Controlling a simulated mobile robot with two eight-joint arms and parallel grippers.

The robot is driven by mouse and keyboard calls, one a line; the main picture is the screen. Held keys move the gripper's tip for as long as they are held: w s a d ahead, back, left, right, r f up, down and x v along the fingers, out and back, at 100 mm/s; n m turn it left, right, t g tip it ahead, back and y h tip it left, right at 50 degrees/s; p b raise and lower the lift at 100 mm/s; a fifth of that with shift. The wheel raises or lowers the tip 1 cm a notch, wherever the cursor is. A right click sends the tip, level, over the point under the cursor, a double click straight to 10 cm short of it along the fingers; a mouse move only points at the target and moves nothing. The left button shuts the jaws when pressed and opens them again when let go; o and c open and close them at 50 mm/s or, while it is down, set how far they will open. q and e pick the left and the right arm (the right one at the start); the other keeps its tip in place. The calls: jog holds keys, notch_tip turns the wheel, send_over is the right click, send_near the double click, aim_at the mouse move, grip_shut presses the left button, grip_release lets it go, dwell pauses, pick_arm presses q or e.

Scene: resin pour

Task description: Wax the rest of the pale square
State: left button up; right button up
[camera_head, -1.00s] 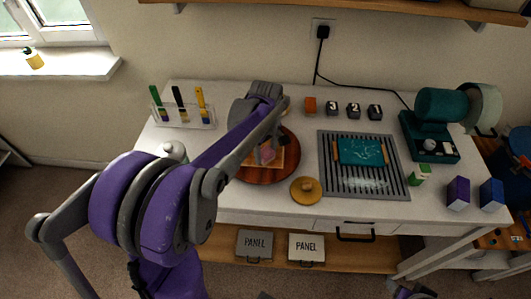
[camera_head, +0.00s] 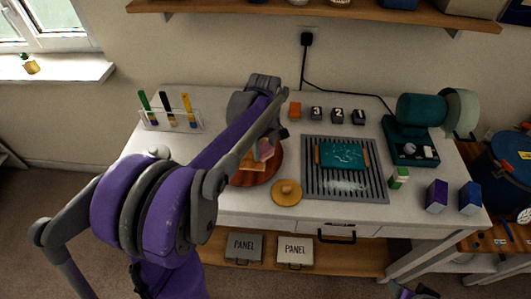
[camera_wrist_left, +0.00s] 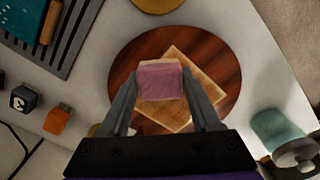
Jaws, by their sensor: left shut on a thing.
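The pale square (camera_wrist_left: 178,58) is a light wooden piece lying on a round red-brown board (camera_wrist_left: 222,75). In the head view the square (camera_head: 250,165) and the board (camera_head: 272,175) are partly hidden by my left arm. My left gripper (camera_wrist_left: 158,88) is shut on a pink block (camera_wrist_left: 160,82), which also shows in the head view (camera_head: 265,150). The block is over the square and covers its middle; I cannot tell whether they touch. Which parts of the square carry wax is not clear.
A yellow round lid (camera_head: 286,192) sits right of the board. A slatted grey rack (camera_head: 375,185) with a teal panel (camera_head: 343,155) lies further right. A brush holder (camera_head: 170,122) stands at the left. Small numbered blocks (camera_head: 337,115) line the back. A pale green jar (camera_wrist_left: 275,130) is near the board.

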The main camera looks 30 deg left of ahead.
pick_arm(q)
notch_tip(320, 180, up, 2)
jog(key=shift+w+d+p, duration=0.1)
jog(key=shift+w+p, duration=0.05)
jog(key=shift+p, duration=0.2)
jog(key=shift+r+p, duration=0.4)
jog(key=shift+r, duration=0.65)
pick_arm(e)
jog(key=r, duration=0.1)
jog(key=w+d+r, duration=0.1)
jog(key=shift+r, duration=0.3)
